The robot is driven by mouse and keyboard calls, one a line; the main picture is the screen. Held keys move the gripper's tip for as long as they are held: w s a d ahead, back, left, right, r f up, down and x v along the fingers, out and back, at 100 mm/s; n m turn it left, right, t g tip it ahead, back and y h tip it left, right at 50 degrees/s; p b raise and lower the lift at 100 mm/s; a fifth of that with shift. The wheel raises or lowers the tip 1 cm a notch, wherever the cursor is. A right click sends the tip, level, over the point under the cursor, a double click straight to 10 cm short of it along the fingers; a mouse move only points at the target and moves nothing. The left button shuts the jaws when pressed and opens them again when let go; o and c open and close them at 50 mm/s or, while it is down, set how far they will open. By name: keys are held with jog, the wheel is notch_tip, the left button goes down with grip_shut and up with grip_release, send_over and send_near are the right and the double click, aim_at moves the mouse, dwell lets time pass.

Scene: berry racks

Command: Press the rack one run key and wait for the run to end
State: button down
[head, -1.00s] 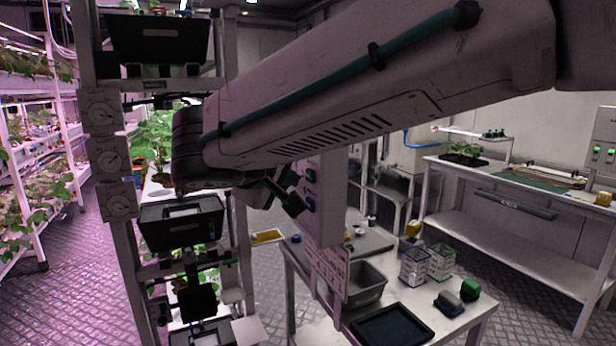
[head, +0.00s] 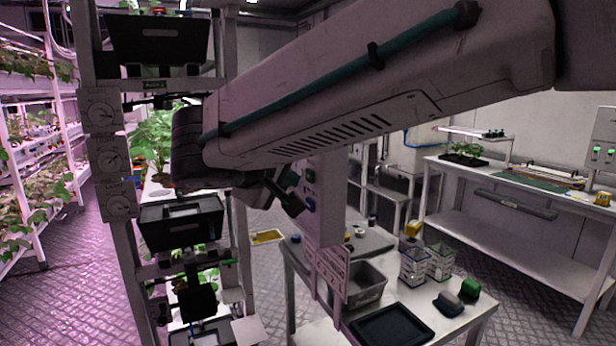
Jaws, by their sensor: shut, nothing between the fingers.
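A grey upright panel (head: 327,215) stands at the near edge of the work table. It carries a green key (head: 310,175) with a blue key (head: 310,204) below it. I cannot read which key is the rack one run key. My gripper (head: 297,208) is shut and empty, its dark fingertips at the panel's left edge beside the blue key. I cannot tell whether they touch it. The rack (head: 130,256) stands at left with dark trays and three round dials (head: 112,160) on its post. My arm hides part of the rack and the panel's top.
The work table holds a grey bin (head: 366,284), a black tray (head: 392,326), wire baskets (head: 414,266) and a green-capped item (head: 470,289). A long bench (head: 510,240) stands along the right wall. Plant shelves (head: 40,150) line the far left. The tiled floor between is clear.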

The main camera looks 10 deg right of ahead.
jog(key=shift+d, duration=0.15)
dwell(0.7)
jog(key=shift+w+d, duration=0.1)
jog(key=shift+d, duration=0.2)
jog(key=shift+w+d, duration=0.15)
jog(key=shift+d, duration=0.25)
dwell(0.6)
jog(key=shift+a, duration=0.15)
jog(key=shift+s+a, duration=0.25)
jog(key=shift+a, duration=0.45)
jog(key=a, duration=0.2)
jog(key=s+a, duration=0.1)
jog(key=a, duration=0.1)
jog(key=shift+s+a, duration=0.2)
jog(key=shift+a, duration=0.2)
dwell(0.6)
